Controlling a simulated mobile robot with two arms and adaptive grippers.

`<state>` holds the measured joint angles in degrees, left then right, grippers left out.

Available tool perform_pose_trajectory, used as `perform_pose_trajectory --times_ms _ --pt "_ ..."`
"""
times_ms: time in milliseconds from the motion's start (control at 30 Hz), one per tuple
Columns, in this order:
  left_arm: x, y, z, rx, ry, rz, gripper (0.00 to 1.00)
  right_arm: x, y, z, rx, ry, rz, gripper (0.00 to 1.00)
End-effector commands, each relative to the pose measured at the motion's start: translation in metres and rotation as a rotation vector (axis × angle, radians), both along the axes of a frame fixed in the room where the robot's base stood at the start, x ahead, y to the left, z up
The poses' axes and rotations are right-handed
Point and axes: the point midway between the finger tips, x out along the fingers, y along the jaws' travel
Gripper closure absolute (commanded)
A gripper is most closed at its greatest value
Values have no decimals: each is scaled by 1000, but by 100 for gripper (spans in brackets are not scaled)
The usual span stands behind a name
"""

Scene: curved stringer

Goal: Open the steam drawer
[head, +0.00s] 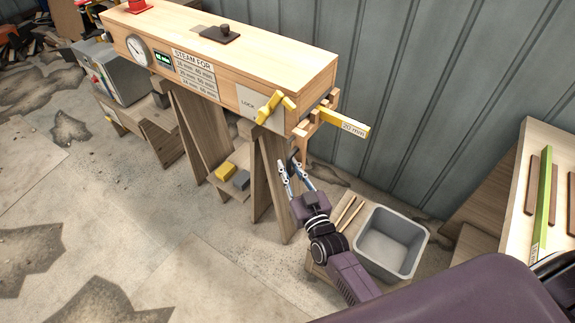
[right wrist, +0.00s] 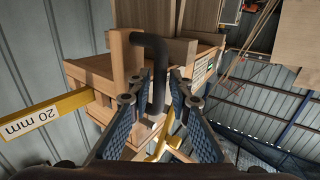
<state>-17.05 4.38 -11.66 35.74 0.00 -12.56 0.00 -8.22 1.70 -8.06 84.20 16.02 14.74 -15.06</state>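The steam box (head: 215,60) is a long pale wooden chest on wooden legs in the head view. Its drawer front (head: 318,112) is at the right end, where a yellow strip marked 20 mm (head: 345,124) sticks out. A yellow lever (head: 270,107) sits over the LOCK plate on the front side. My right gripper (head: 290,170) is just below that end, with fingers apart. In the right wrist view a dark bent handle (right wrist: 155,62) reaches down between the open fingers (right wrist: 157,97); I cannot tell whether they touch it. My left gripper is not in view.
A grey tub (head: 392,242) and wooden sticks (head: 349,214) rest on a low stand below the right arm. A table (head: 530,180) with a green strip is at the right. A corrugated wall (head: 420,90) stands behind. The floor at left is mostly free.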

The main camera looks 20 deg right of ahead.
Motion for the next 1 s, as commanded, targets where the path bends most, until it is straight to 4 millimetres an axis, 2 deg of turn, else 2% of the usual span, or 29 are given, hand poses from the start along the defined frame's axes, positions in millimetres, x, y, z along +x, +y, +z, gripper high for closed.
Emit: perform_pose_trajectory --times_ms 333,500,1000 --pt "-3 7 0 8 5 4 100 5 0 0 1 1 0 82" --pt "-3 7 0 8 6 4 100 5 0 0 1 1 0 100" --pt "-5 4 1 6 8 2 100 2 -2 0 0 2 0 100"
